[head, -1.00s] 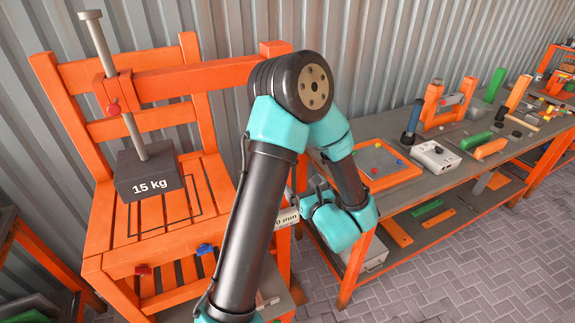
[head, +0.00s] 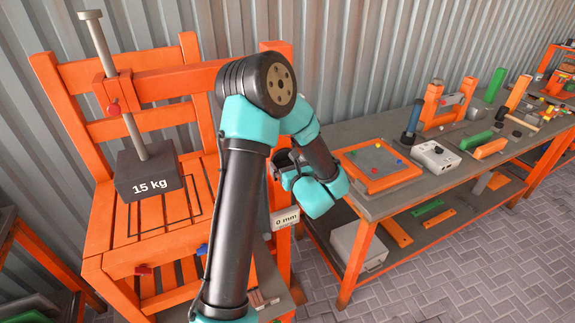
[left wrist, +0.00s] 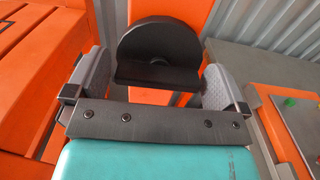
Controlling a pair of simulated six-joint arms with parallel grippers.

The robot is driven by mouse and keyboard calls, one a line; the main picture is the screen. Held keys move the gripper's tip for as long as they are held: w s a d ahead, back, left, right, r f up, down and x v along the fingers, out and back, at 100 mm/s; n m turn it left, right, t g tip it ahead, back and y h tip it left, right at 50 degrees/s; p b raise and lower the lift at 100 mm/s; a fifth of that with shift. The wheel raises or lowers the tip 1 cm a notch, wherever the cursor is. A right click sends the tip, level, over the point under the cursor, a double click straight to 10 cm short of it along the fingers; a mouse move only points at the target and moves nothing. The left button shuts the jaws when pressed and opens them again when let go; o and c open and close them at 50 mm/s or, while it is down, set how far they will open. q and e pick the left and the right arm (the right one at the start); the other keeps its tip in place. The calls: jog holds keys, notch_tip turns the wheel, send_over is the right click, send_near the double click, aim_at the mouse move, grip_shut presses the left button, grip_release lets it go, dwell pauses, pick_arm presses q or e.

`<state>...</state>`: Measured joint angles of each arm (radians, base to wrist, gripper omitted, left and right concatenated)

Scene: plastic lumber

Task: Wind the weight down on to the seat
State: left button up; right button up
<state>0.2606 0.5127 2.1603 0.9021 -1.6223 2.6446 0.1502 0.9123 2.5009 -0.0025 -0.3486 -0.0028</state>
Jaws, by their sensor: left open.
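The dark weight (head: 150,172) marked "15 kg" hangs on a grey rod (head: 134,134) over the slatted orange seat (head: 100,240). It sits up and left of a black outline (head: 190,205) on the seat; whether it touches the slats I cannot tell. The rod passes an orange arm with a red knob (head: 113,110). My left gripper (head: 282,163) is beside the orange post right of the chair, partly hidden by my arm. In the left wrist view a black half-round part with a ledge (left wrist: 157,45) lies between its open, apart fingers (left wrist: 160,85). My right gripper is not seen.
A sign reading "0 mm" (head: 285,219) is on the post below my gripper. A workbench (head: 365,208) with an orange tray (head: 380,180) stands to the right.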

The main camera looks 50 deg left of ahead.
pick_arm(q)
jog(key=c, duration=0.7)
jog(key=shift+c, duration=0.2)
jog(key=shift+m, duration=0.3)
